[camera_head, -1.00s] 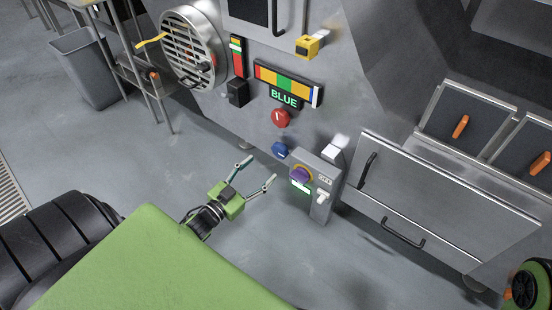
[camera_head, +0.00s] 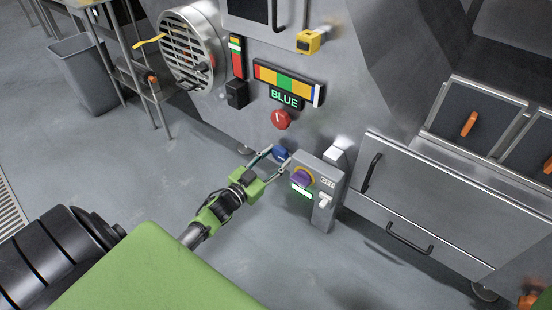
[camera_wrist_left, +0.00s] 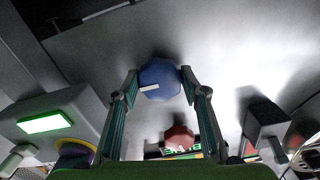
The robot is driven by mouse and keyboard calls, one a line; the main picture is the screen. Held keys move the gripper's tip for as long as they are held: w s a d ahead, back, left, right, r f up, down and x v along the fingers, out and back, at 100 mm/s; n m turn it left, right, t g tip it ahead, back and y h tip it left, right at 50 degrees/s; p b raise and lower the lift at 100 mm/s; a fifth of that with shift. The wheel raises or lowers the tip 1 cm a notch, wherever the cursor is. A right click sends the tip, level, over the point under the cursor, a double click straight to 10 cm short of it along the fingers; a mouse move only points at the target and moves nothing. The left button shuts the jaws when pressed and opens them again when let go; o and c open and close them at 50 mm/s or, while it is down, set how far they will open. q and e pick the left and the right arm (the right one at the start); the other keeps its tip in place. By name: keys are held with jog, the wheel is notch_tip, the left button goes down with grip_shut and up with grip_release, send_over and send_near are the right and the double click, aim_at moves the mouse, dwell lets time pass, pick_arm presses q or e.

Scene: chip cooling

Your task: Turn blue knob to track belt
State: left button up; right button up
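The blue knob (camera_head: 281,153) sits on the machine's steel front, below a red knob (camera_head: 281,119). In the left wrist view the blue knob (camera_wrist_left: 160,80) is large, with a white pointer mark toward picture left. My left gripper (camera_head: 278,156) has reached the panel. Its two open fingers (camera_wrist_left: 159,84) stand on either side of the blue knob, very close to its edges; I cannot tell whether they touch it. The colour-band strip (camera_head: 286,82) shows green, yellow and orange bands, with the sign BLUE (camera_head: 285,98) below it.
A grey control box with a purple knob (camera_head: 303,176) and a lit green display stands just right of my left gripper. A round vent grille (camera_head: 187,57) is at the upper left. A steel drawer front (camera_head: 430,205) is at right. The floor below is clear.

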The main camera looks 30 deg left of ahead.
pick_arm(q)
jog(key=shift+c, duration=1)
